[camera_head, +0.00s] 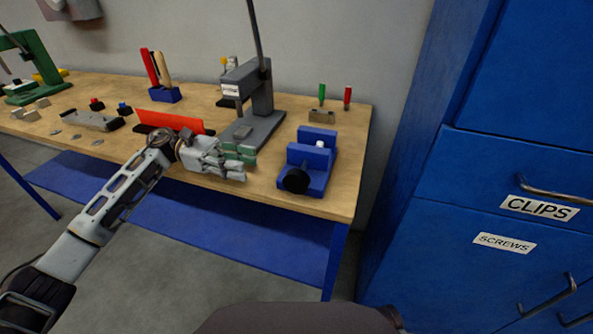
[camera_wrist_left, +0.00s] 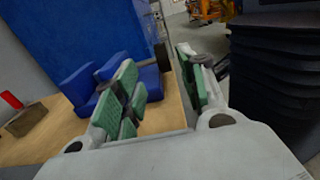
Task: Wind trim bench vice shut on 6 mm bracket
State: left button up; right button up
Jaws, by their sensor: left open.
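The blue bench vice (camera_head: 313,165) stands near the right front corner of the wooden bench. A round black knob (camera_head: 295,181) is on its front end, facing the bench edge. A small pale piece (camera_head: 320,144) shows at the vice's top; I cannot tell whether it is the bracket. My left gripper (camera_head: 245,163) is open and empty, with green finger pads, left of the vice and apart from it. In the left wrist view the open fingers (camera_wrist_left: 158,82) have the vice (camera_wrist_left: 82,86) and its black knob (camera_wrist_left: 162,57) beyond them. My right gripper is not in view.
A grey press (camera_head: 262,100) stands behind my left gripper. A small block with green and red tools (camera_head: 322,116) is behind the vice. Blue drawers labelled CLIPS and SCREWS (camera_head: 480,220) stand right of the bench (camera_head: 347,180).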

aim_at(288, 172)
pick_arm(q)
jog(key=shift+d, duration=0.1)
jog(key=shift+x, duration=6.8)
grip_shut()
